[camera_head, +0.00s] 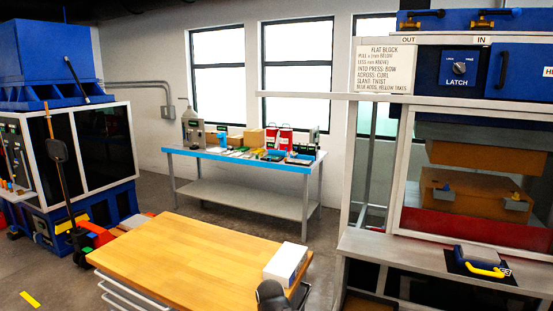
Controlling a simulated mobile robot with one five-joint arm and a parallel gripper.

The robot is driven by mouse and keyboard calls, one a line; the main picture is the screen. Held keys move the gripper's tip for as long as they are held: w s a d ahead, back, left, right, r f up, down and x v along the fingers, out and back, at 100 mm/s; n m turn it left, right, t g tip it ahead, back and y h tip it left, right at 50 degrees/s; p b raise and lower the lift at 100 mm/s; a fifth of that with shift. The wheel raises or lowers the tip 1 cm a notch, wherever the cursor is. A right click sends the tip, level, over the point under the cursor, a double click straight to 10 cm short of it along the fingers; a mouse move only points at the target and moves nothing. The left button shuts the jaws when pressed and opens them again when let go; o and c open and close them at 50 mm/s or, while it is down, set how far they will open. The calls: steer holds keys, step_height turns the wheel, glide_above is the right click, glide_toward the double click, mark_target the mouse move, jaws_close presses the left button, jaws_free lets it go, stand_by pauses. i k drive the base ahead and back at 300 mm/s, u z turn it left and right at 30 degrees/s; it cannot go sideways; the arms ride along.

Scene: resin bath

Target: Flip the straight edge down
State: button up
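No part is labelled as the straight edge, so I cannot tell for sure which it is. A long pale bar (310,95) lies level across the front of the press at the right, its left end reaching out past the frame. A white box-like block (285,262) with a bluish side lies on the right end of the wooden table (185,255). A dark rounded part (271,294) at the bottom edge, in front of the block, looks like the end of my arm. Its fingers cannot be made out.
The press (475,190) holds wooden-coloured blocks behind a frame. A blue-and-yellow handled tool (480,262) lies on its grey ledge. A sign (384,67) hangs above. A blue-edged bench (243,160) with small items stands at the back. A pallet jack (62,165) stands left.

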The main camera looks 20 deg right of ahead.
mark_target(278, 139)
steer(key=u, duration=1.35)
steer(key=i, duration=6.7)
steer(key=z, duration=3.2)
